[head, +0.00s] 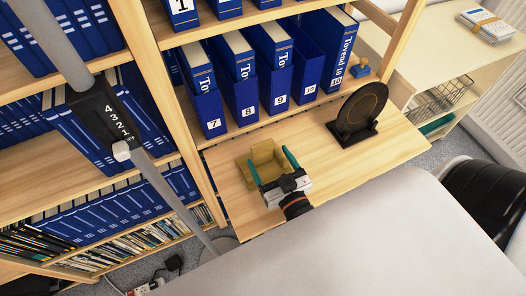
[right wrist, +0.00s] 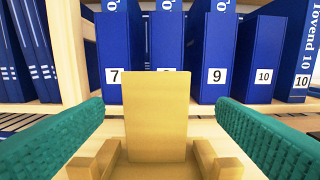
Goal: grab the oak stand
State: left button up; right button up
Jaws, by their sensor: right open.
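The oak stand (head: 263,158) is a light wooden holder with an upright back plate, on the desk shelf below the blue binders. In the right wrist view the oak stand (right wrist: 157,115) is straight ahead, with its back plate upright and two arms toward me. My right gripper (head: 273,170) is open, with its green fingers on either side of the stand. In the right wrist view the gripper's fingers (right wrist: 160,128) are left and right of the stand, with gaps to the back plate. My left gripper is not in view.
Blue numbered binders (head: 240,98) stand on the shelf behind the stand. A black stand with a dark round plate (head: 362,108) is to the right on the same wooden surface (head: 310,160). A shelf post (head: 190,130) rises at left. Bare wood lies between the two stands.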

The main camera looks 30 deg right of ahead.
aim_at(263, 150)
jog(key=shift+w, duration=0.65)
jog(key=w+p, duration=0.1)
jog(key=w, duration=0.3)
jog(key=shift+w, duration=0.4)
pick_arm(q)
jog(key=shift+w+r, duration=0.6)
pick_arm(e)
jog(key=c, duration=1.5)
